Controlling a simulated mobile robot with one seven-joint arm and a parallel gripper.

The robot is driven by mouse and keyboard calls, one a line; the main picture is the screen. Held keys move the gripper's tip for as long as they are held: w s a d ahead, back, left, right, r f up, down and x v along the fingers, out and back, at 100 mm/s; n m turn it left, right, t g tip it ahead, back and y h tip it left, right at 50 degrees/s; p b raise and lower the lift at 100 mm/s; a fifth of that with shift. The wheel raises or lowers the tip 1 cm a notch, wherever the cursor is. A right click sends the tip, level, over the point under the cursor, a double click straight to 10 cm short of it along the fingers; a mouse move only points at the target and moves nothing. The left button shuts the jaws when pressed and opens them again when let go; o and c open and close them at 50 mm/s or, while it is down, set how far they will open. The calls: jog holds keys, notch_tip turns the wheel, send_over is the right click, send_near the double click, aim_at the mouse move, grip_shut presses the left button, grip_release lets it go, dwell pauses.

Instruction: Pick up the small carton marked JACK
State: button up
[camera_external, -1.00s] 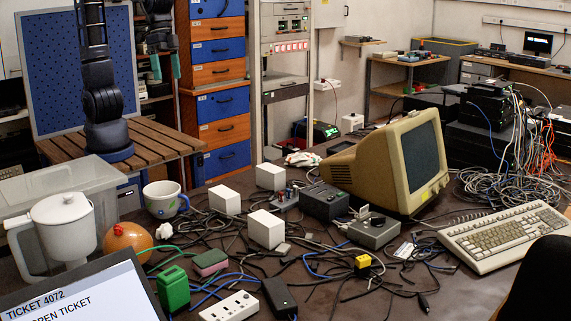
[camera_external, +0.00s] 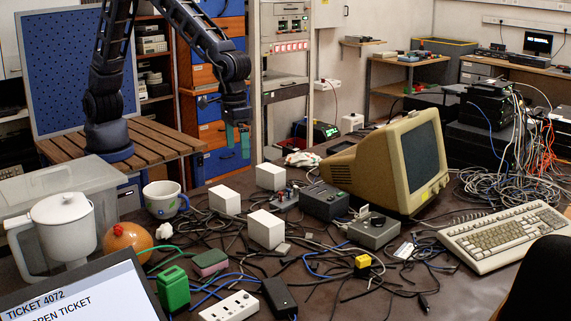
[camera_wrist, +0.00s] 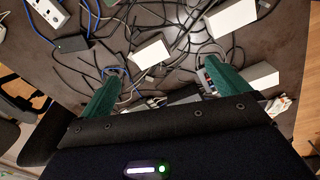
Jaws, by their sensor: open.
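Three small white cartons lie on the dark table: a left one (camera_external: 225,200), a back one (camera_external: 270,177) and a front one (camera_external: 266,229). No marking can be read on any of them, so I cannot tell which is JACK. My gripper (camera_external: 238,151) points down with green fingers apart and empty, above and behind the left and back cartons. In the wrist view, my gripper (camera_wrist: 163,68) has one white carton (camera_wrist: 151,53) between and beyond its fingertips. A second carton (camera_wrist: 231,17) is at the upper right, and a third (camera_wrist: 262,76) is right of the right finger.
Loose cables run all around the cartons. A grey device (camera_external: 325,201) and a beige monitor (camera_external: 375,165) stand to the right. A mug (camera_external: 163,199) is to the left. A green box (camera_external: 173,289) and a power strip (camera_external: 230,307) are in front.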

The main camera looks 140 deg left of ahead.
aim_at(266, 229)
jog(key=w+a+f+n, duration=0.1)
jog(key=w+f, duration=0.1)
jog(key=f, duration=0.3)
jog(key=w+a+f+n, duration=0.1)
jog(key=w+f, duration=0.1)
jog(key=f, duration=0.2)
jog(key=w+a+f+n+g, duration=0.1)
jog(key=w+f, duration=0.2)
jog(key=f, duration=0.2)
jog(key=shift+a+f, duration=0.3)
jog(key=f, duration=1)
jog(key=shift+w+d+f, duration=0.15)
jog(key=shift+d+f, duration=0.05)
jog(key=shift+f, duration=0.15)
jog(key=c, duration=0.8)
jog(key=shift+r, duration=0.1)
